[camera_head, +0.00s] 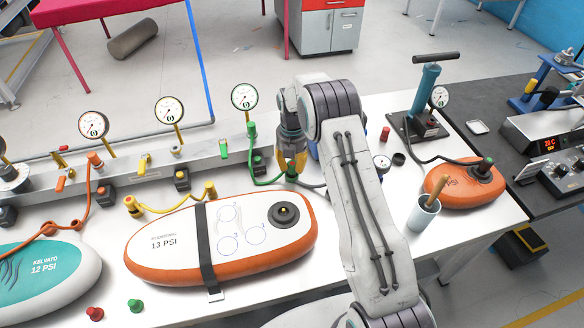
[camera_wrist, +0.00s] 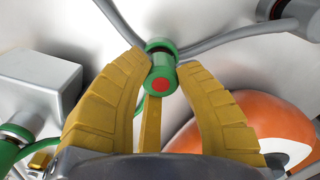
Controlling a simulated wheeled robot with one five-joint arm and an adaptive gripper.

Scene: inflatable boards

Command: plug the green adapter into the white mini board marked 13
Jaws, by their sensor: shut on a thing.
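The green adapter (camera_head: 291,173) is between the fingers of my gripper (camera_head: 291,160), above the table behind the right end of the board. In the wrist view the adapter (camera_wrist: 161,72) shows a red centre and sits between the tips of my yellow fingers (camera_wrist: 158,80), which are shut on it. The white mini board marked 13 PSI (camera_head: 175,255), with orange sides, lies flat on the table. Its dark round valve (camera_head: 285,213) is near its right end, in front of my gripper and apart from the adapter. The board's orange side (camera_wrist: 262,112) shows at right in the wrist view.
A green hose (camera_head: 258,172) runs from the metal rail (camera_head: 130,163) toward the adapter. A black strap (camera_head: 205,250) crosses the board. A teal board (camera_head: 45,270) lies left. A cup (camera_head: 423,215), a small orange board (camera_head: 462,187) and a pump (camera_head: 428,95) stand right of my arm.

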